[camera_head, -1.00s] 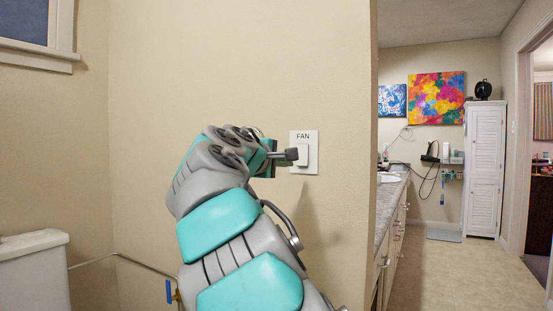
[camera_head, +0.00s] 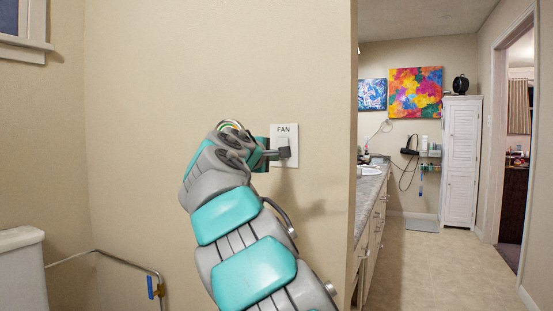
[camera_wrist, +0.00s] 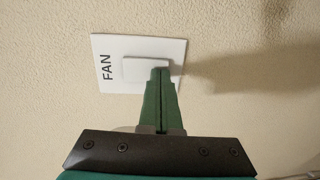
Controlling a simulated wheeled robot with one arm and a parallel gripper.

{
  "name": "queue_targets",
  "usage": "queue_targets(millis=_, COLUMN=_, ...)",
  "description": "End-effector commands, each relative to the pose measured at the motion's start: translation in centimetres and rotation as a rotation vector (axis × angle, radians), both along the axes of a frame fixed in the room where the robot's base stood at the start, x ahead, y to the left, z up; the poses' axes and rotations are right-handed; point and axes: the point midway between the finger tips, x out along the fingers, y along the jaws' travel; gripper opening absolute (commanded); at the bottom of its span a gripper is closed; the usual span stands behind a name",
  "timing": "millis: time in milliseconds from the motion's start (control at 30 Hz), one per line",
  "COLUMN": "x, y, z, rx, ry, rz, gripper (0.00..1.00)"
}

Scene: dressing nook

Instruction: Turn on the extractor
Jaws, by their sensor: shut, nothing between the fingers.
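A white wall plate marked FAN (camera_head: 285,131) is on the beige wall, and it also shows in the wrist view (camera_wrist: 113,85). Its white rocker switch (camera_wrist: 141,69) sits in the middle of the plate. My gripper (camera_head: 286,153) is shut and empty, with its tips at the lower part of the rocker in the head view. In the wrist view the closed green fingers (camera_wrist: 160,75) overlap one edge of the rocker. They look to be at or touching it, but contact is not certain. The fingertips hide part of the rocker, and I cannot tell which way it is tipped.
A white toilet tank (camera_head: 20,265) stands at the lower left, with a metal rail (camera_head: 125,262) beside it. The wall ends just right of the plate. Beyond it are a counter (camera_head: 370,190), a white cabinet (camera_head: 461,160) and open floor (camera_head: 430,265).

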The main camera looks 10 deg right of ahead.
Motion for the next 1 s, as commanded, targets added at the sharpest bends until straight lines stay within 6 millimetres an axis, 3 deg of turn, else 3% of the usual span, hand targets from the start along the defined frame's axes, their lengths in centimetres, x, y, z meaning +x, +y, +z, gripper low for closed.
queue_targets(millis=267, x=0.1, y=-0.1, z=-0.2, rx=-0.009, ry=-0.010, rz=-0.001, gripper=0.00)
queue_targets(millis=467, x=-1.1, y=0.7, z=-0.4, rx=-0.009, ry=-0.012, rz=-0.001, gripper=0.00)
queue_targets(millis=1000, x=-8.4, y=6.2, z=-1.6, rx=-0.009, ry=-0.013, rz=0.000, gripper=0.00)
